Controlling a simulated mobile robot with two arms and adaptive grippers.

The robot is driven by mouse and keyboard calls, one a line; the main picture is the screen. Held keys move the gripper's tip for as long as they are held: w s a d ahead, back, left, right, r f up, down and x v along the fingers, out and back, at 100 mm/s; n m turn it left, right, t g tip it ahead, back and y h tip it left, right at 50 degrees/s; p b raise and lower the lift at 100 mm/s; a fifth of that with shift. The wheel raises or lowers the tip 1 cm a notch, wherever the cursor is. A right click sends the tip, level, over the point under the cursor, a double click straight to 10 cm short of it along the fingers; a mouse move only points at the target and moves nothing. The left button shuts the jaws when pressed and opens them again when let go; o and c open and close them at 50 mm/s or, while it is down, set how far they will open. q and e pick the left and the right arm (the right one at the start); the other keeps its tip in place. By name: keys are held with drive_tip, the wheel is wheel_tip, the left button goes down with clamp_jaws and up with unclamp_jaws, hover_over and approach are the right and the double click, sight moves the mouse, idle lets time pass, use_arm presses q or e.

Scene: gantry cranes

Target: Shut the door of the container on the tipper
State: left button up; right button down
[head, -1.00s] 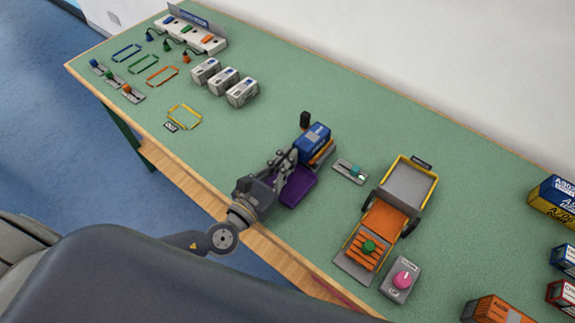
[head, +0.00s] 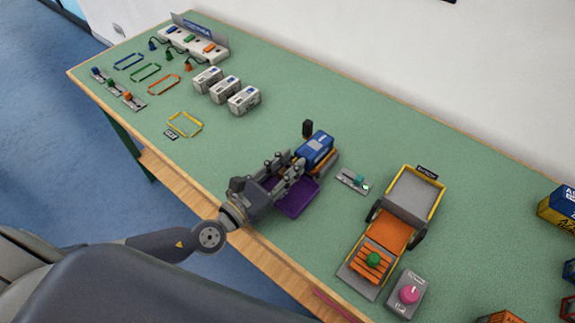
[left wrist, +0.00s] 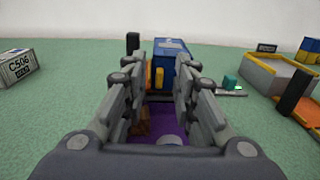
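The blue container (head: 314,147) sits on the tipper (head: 324,166), which has an orange and grey base. In the left wrist view the container (left wrist: 172,50) is straight ahead, and its near end lies largely between and behind my fingers. I cannot clearly pick out the door or its angle. My left gripper (head: 298,166) is at the container's near end, above the purple tray (head: 298,203). Its two fingers stand apart in the left wrist view (left wrist: 163,85), with nothing held between them. Contact with the container cannot be told. My right gripper is not in view.
A black post (head: 308,129) stands behind the container. A small switch plate with a teal knob (head: 358,181) lies to the right, then an orange and grey truck (head: 395,223) and a pink dial box (head: 408,295). White containers (head: 243,99) stand to the left.

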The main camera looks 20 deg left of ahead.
use_arm(q)
drive_tip(key=shift+s, duration=0.1)
drive_tip(key=shift+s+a+f, duration=0.1)
drive_tip(key=shift+s+a, duration=0.05)
drive_tip(key=shift+s, duration=0.05)
drive_tip(key=v, duration=1.1)
drive_tip(key=shift+s, duration=0.2)
drive_tip(key=shift+s+a, duration=0.1)
